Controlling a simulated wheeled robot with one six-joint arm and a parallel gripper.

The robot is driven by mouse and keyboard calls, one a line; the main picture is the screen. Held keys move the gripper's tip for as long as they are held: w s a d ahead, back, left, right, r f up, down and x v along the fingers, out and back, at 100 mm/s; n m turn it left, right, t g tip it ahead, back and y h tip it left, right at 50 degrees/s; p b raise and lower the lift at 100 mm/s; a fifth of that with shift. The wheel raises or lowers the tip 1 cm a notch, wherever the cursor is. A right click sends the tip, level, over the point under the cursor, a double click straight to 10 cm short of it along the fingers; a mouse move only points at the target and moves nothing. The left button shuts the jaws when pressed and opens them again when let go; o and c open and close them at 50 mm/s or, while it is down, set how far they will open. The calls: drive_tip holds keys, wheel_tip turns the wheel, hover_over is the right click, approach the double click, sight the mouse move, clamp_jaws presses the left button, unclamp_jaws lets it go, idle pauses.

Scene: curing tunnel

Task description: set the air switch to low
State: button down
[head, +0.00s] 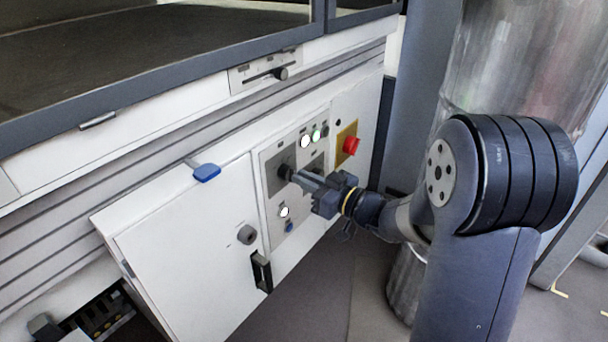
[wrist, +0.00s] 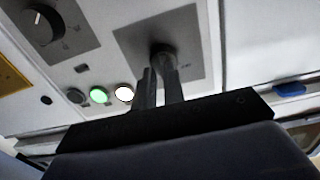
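A rotary switch (head: 284,172) with a dark knob sits on a grey plate on the white control panel. It also shows in the wrist view (wrist: 161,50), where the grey plate is around it. Labels are too small to read, so I cannot tell its name or setting. My gripper (head: 298,176) is at this knob, its fingers pointing at the panel. In the wrist view the two fingers (wrist: 160,80) are close together with a narrow gap, their tips at the knob. Whether they clasp it is unclear. A second rotary switch (wrist: 43,26) has a light pointer mark; my gripper partly hides it in the head view.
Lit white (head: 304,141) and green (head: 316,134) lamps sit above the gripper. A red button (head: 351,145) on yellow is to the right. A white lamp (head: 284,211) and blue button (head: 290,228) are below. A blue handle (head: 206,172) sticks out at left.

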drive_tip(key=shift+w+a+r, duration=0.25)
drive_tip(key=shift+w+a, duration=0.05)
drive_tip(key=shift+w, duration=0.1)
idle(0.4)
drive_tip(key=c, duration=1.9)
unclamp_jaws()
drive_tip(key=o, duration=0.9)
drive_tip(key=shift+w+d, duration=0.3)
drive_tip(key=shift+w, duration=0.15)
drive_tip(key=w+d+f+p+v, duration=0.1)
drive_tip(key=f+p+v, duration=0.1)
drive_tip(key=v, duration=1)
drive_tip(key=shift+h, duration=0.3)
